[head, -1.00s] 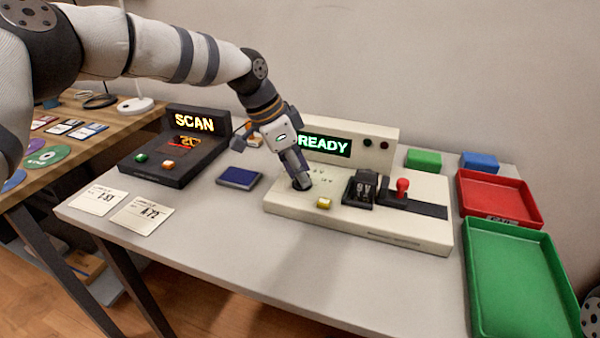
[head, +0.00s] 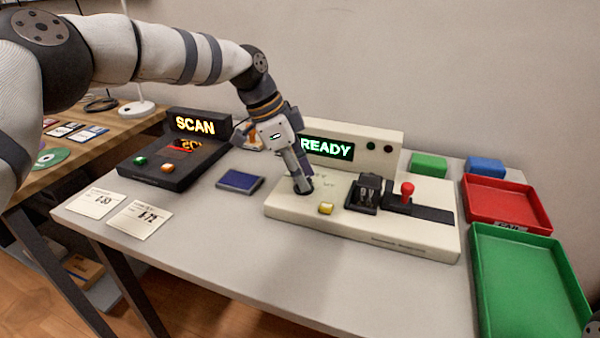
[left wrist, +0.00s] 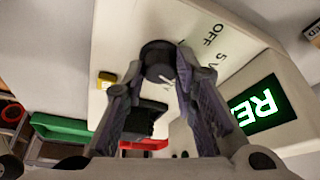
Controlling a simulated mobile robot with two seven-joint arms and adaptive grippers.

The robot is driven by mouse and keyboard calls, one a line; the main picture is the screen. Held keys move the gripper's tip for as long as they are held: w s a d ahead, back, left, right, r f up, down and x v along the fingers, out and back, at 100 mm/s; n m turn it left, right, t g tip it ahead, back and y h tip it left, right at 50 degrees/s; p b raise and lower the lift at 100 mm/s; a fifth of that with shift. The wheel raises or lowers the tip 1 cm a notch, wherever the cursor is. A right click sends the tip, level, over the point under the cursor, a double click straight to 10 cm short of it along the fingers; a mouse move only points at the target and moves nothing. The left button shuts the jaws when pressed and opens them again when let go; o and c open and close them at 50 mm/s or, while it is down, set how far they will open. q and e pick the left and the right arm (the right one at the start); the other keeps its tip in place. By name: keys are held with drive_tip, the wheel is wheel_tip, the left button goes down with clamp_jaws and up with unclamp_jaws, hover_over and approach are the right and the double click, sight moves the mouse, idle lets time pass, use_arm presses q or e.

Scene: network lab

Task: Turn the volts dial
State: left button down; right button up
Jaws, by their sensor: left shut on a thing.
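The volts dial is a dark round knob (left wrist: 158,58) on the cream test unit (head: 412,234); in the left wrist view "OFF" and "5 V" are printed beside it. My left gripper (head: 302,186) points down onto the dial at the unit's left end. In the left wrist view my left gripper (left wrist: 160,75) has its two fingers on either side of the knob, shut on it. In the head view the fingers largely hide the dial. The unit's screen (head: 327,148) reads "READY" in green.
The unit also carries a yellow button (head: 326,208), a black socket (head: 364,194) and a red-knobbed lever (head: 407,190). A black SCAN device (head: 175,150) and a blue cartridge (head: 240,181) lie left. Red (head: 507,222) and green trays (head: 530,285) stand right.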

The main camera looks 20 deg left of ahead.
use_arm(q)
drive_tip(key=c, duration=1.3)
unclamp_jaws()
drive_tip(key=v, duration=1.2)
drive_tip(key=shift+f, duration=0.1)
